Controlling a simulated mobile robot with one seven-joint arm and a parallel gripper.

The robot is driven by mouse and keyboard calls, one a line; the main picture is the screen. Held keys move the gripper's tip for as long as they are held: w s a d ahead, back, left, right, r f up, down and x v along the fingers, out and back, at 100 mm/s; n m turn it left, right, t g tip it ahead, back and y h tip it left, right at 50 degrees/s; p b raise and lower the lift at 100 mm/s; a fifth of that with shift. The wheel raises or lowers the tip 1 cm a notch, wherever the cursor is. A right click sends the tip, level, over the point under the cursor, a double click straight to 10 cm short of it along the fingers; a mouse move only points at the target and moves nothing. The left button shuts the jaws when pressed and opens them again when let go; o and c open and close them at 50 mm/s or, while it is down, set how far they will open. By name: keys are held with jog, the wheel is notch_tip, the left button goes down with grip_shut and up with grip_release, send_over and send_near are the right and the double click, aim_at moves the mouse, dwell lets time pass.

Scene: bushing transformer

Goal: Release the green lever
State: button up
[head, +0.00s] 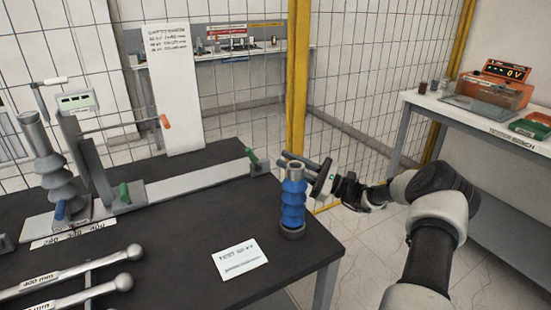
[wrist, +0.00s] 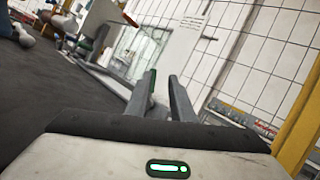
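Two green levers show in the head view. One green lever (head: 251,156) stands at the right end of the long grey rail (head: 190,183); the other green lever (head: 124,193) is near the rail's left part. My gripper (head: 282,159) is just right of the right-end lever, fingers pointing left towards it, apart from it as far as I can see. In the wrist view my gripper (wrist: 163,76) is open with a gap between its fingers. A green patch (wrist: 152,82) shows against the left finger, probably the nearer lever, mostly hidden.
A blue ribbed insulator (head: 293,203) stands on the dark table (head: 190,235) just below my gripper. A yellow post (head: 298,75) and mesh fence rise behind. A white card (head: 239,259) and ball-ended rods (head: 75,290) lie on the table. A bench (head: 475,124) stands at right.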

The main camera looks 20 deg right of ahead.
aim_at(254, 160)
jog(key=shift+s+d, duration=0.1)
jog(key=shift+d, duration=0.1)
jog(key=c, duration=0.3)
jog(key=a+r+m+h+p, duration=0.1)
jog(key=m, duration=0.2)
jog(key=a+m+h+p, duration=0.1)
jog(key=m+p, duration=0.1)
jog(key=m, duration=0.2)
jog(key=a+r+m+h+p, duration=0.1)
jog(key=a+m, duration=0.1)
jog(key=m, duration=0.1)
jog(key=shift+s+r+h+p, duration=0.1)
jog(key=shift+r+h+p, duration=0.2)
jog(key=shift+r+p, duration=0.1)
grip_shut()
jog(key=w+a+f+m+h, duration=0.1)
jog(key=a+m, duration=0.1)
jog(key=m, duration=0.1)
jog(key=w+a+f+m+h+p, duration=0.1)
jog(key=w+a+m, duration=0.1)
jog(key=m, duration=0.2)
jog(key=w+a+f+m+h, duration=0.1)
jog(key=a+m+h, duration=0.1)
jog(key=m, duration=0.1)
jog(key=shift+w+a+m+g+p, duration=0.35)
jog(key=shift+a+m+g, duration=0.05)
